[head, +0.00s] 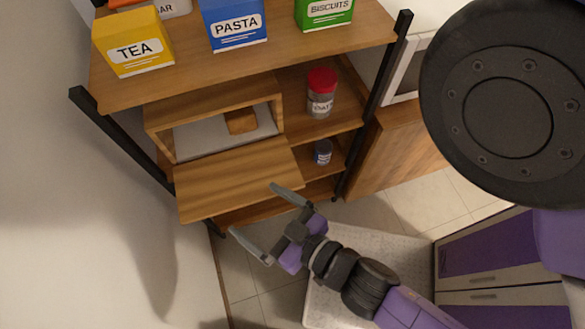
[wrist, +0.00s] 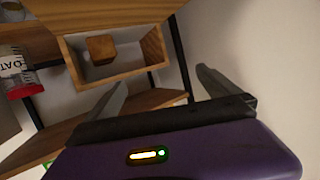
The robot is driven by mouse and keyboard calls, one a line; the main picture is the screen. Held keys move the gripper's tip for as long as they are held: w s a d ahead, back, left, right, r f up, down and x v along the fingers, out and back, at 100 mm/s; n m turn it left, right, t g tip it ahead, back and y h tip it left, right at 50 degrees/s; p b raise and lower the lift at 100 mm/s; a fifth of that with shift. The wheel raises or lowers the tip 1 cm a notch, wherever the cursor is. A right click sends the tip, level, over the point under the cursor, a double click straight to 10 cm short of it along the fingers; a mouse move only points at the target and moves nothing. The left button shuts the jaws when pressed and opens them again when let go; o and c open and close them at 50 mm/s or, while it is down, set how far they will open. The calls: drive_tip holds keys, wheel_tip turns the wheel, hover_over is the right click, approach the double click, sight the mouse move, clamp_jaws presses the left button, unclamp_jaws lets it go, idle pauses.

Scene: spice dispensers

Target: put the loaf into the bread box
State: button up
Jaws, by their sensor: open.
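The bread box (head: 157,121) is a wooden box on the middle shelf. Its front door (head: 235,178) is folded down and leaves the inside open. The loaf (head: 240,121), a small brown block, sits inside on the pale floor, toward the right in the head view. The wrist view looks upside down; there the loaf (wrist: 101,48) shows within the bread box (wrist: 151,47). My gripper (head: 254,212) is open and empty, outside the box near the door's outer edge. In the wrist view, nothing is between its fingers (wrist: 163,77).
A red-lidded jar (head: 321,94) stands right of the bread box, and a small dark jar (head: 323,152) is on the shelf below. Tea (head: 133,43), pasta (head: 234,24) and biscuits (head: 324,12) boxes stand on the top shelf. Black posts (head: 385,68) edge the rack.

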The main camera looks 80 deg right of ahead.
drive_tip(key=s+r+n+t+y, duration=0.1)
drive_tip(key=s+r+n+y, duration=0.4)
drive_tip(key=r, duration=0.3)
drive_tip(key=shift+s+n+y, duration=0.4)
drive_tip(key=shift+s+y, duration=0.3)
drive_tip(key=shift+a, duration=0.1)
